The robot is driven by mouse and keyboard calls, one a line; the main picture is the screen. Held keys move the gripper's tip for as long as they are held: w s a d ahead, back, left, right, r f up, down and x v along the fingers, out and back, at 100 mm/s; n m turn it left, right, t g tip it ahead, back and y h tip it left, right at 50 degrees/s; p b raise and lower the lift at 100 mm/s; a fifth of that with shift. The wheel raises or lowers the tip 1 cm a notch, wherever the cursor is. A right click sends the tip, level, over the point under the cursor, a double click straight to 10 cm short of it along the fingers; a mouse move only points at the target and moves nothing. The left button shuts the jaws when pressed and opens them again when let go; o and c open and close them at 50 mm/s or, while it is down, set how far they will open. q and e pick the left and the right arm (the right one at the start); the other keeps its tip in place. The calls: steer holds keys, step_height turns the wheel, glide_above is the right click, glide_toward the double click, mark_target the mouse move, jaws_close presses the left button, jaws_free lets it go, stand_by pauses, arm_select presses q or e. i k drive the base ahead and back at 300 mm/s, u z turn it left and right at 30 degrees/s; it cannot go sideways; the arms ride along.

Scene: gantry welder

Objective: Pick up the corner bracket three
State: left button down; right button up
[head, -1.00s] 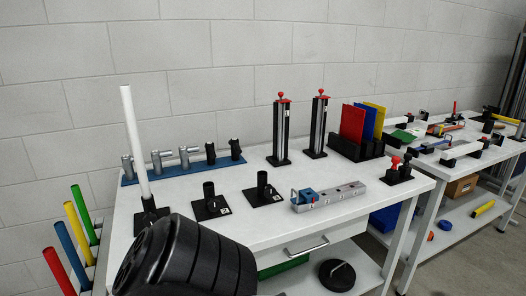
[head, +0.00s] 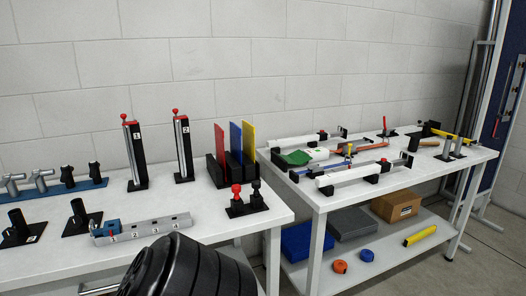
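A grey metal rail (head: 165,227) with numbered places 1 to 4 lies along the front of the left table. A blue block (head: 106,228) sits at its left end, by number 1. Number 3 is marked on the rail's front, right of the middle. I cannot make out a separate corner bracket three at this size. A black, ribbed part of my own arm covers the bottom centre and the table edge behind it. Neither of my grippers shows.
Black posts on plates (head: 78,216), two numbered towers (head: 134,157), a rack of coloured plates (head: 236,155) and a red-knobbed stand (head: 237,198) share the left table (head: 205,210). The right table (head: 400,180) holds clamps and tools. Floor shows at right.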

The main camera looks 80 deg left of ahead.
mark_target(38, 175)
steer(key=u, duration=4.2)
